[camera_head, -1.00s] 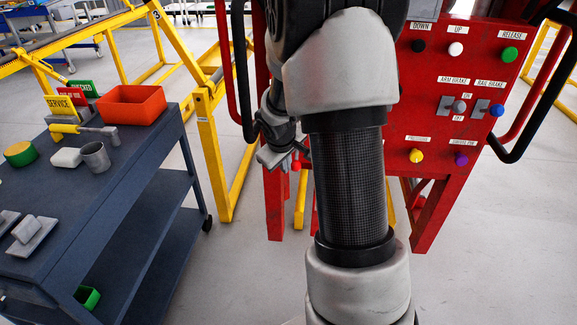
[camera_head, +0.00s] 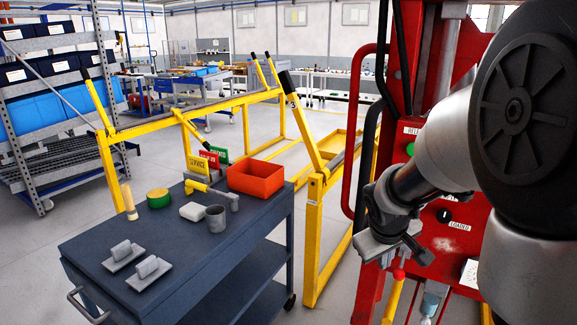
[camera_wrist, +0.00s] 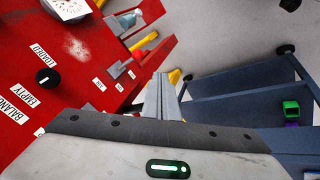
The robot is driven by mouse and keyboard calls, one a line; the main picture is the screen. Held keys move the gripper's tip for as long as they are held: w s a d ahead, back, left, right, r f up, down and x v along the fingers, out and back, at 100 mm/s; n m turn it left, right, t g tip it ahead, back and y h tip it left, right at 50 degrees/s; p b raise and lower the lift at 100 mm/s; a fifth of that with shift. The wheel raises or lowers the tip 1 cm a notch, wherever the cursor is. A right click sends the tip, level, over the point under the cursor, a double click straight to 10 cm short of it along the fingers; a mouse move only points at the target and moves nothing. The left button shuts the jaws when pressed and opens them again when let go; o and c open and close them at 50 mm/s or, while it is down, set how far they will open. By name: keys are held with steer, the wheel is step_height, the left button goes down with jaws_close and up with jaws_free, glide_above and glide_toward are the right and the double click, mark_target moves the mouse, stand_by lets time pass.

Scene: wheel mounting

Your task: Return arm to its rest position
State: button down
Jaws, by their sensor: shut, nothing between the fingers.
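My gripper (camera_head: 395,248) hangs at the end of my bent arm, right of centre in the head view, in front of the red machine (camera_head: 450,255) and right of the dark blue cart. In the wrist view my gripper's fingers (camera_wrist: 161,90) are together with nothing between them. They point between the red machine (camera_wrist: 75,62) on the left and the cart's shelves (camera_wrist: 240,85) on the right. My arm links fill the right side of the head view and hide part of the machine.
The blue cart (camera_head: 150,255) holds an orange bin (camera_head: 256,178), a yellow-headed hammer (camera_head: 212,190), a grey cup (camera_head: 216,216) and other small items. A yellow frame (camera_head: 313,240) stands between cart and machine. Clear floor (camera_head: 35,245) lies left of the cart.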

steer(key=s+a+r+m+y, duration=0.1)
steer(key=s+a+r, duration=0.3)
steer(key=s, duration=0.3)
steer(key=s+a+r+m+y+p, duration=0.1)
steer(key=s+a+r, duration=0.3)
steer(key=s, duration=0.3)
steer(key=s+a+r+m+y, duration=0.1)
steer(key=s+a+r, duration=0.3)
steer(key=s, duration=0.3)
step_height(320, 180, up, 20)
steer(key=p, duration=2)
steer(key=shift+w+r+t, duration=0.2)
steer(key=shift+w+t, duration=0.15)
steer(key=shift+t, duration=0.05)
